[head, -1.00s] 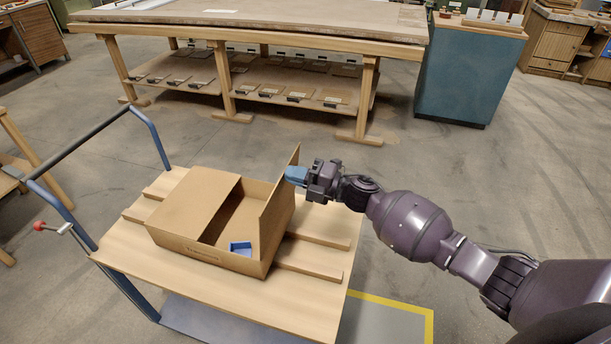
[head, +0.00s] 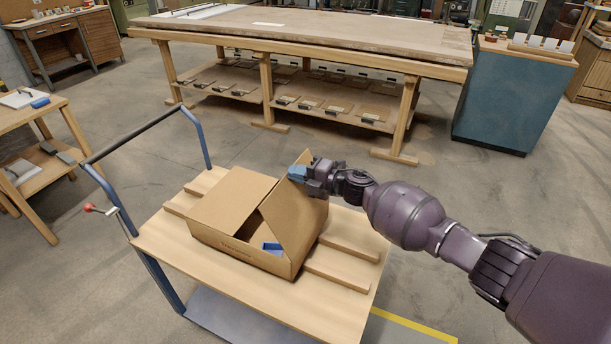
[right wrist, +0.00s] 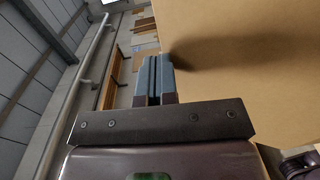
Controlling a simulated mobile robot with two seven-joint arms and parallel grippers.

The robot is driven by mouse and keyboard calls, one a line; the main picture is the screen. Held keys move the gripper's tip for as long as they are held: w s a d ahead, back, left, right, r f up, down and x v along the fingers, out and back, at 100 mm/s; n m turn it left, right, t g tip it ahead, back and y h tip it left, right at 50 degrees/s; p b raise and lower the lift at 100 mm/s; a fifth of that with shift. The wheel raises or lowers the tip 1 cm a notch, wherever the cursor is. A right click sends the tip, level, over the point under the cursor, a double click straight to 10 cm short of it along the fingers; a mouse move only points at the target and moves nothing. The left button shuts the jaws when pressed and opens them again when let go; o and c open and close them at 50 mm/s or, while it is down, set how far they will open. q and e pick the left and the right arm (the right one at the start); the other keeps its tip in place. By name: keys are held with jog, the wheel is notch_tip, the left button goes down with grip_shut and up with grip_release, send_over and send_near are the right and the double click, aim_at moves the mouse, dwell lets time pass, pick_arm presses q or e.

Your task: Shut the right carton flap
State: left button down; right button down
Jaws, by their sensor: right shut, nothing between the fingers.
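An open cardboard carton (head: 238,251) sits on the wooden cart. Its left flap (head: 232,197) lies shut over the left part. In the right wrist view the closed fingers (right wrist: 154,78) are beside the large tan cardboard surface (right wrist: 245,60). My left gripper is out of view.
The cart top (head: 200,276) has wooden slats (head: 340,248) beside the carton and a blue handle frame (head: 130,140) on its left. A long workbench (head: 330,45) stands behind, with a blue cabinet (head: 508,100) at the right. Open floor lies between cart and bench.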

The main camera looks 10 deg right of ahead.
jog(key=shift+w+a+f+g+h, duration=0.2)
jog(key=shift+w+a+h, duration=0.1)
jog(key=shift+a, duration=0.1)
jog(key=shift+w+a+f+g+h, duration=0.2)
jog(key=shift+w+a, duration=0.1)
jog(key=shift+a, duration=0.1)
jog(key=w+a+f+h+b, duration=0.1)
jog(key=a+f, duration=0.1)
jog(key=f, duration=0.1)
jog(key=w+a+f+g+h+b, duration=0.1)
jog(key=w+a+f+b, duration=0.1)
jog(key=a+f, duration=0.1)
jog(key=w+a+f+g+h+b, duration=0.1)
jog(key=w+a+f+b, duration=0.1)
jog(key=f, duration=0.3)
jog(key=shift+w+a+f+h, duration=0.2)
jog(key=shift+w+a+h, duration=0.1)
jog(key=shift+a, duration=0.2)
jog(key=shift+r, duration=0.1)
dwell(0.4)
